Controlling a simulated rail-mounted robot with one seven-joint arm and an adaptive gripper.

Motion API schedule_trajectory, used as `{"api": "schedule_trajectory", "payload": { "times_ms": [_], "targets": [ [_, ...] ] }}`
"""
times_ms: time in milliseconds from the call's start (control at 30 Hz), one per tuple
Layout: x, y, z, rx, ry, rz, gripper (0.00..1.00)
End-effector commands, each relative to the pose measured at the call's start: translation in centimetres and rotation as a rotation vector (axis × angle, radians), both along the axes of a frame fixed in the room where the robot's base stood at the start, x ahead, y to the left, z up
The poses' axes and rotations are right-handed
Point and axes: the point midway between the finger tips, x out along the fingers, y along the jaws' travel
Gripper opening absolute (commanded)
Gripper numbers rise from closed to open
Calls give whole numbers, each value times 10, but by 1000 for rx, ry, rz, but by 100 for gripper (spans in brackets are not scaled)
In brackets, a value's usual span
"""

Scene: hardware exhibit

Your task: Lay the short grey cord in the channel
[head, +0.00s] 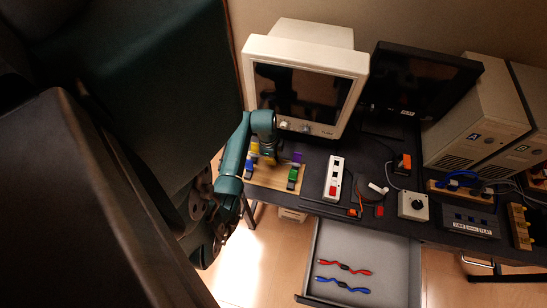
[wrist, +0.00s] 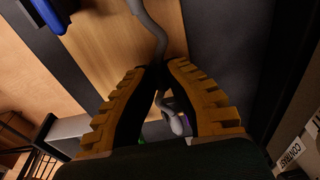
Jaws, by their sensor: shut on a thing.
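My gripper (wrist: 159,70) is shut on the short grey cord (wrist: 152,30) in the wrist view. One part of the cord runs up from the fingertips, and a curled end shows between the fingers. The wooden board (wrist: 115,45) lies beneath; I cannot tell whether the cord touches it. Blue (head: 250,173), green (head: 293,175), yellow (head: 254,146) and purple (head: 297,157) pieces stand on the board. I cannot make out the channel clearly, and the cord is hidden in the head view.
A cream monitor (head: 335,55) stands behind the board.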

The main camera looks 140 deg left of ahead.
Motion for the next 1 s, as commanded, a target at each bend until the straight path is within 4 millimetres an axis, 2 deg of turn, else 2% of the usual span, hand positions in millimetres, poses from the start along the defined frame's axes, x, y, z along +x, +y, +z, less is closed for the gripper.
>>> {"api": "schedule_trajectory", "payload": {
  "times_ms": [1000],
  "targets": [
    [0, 0, -7, 1, 1, 0, 0]
  ]
}}
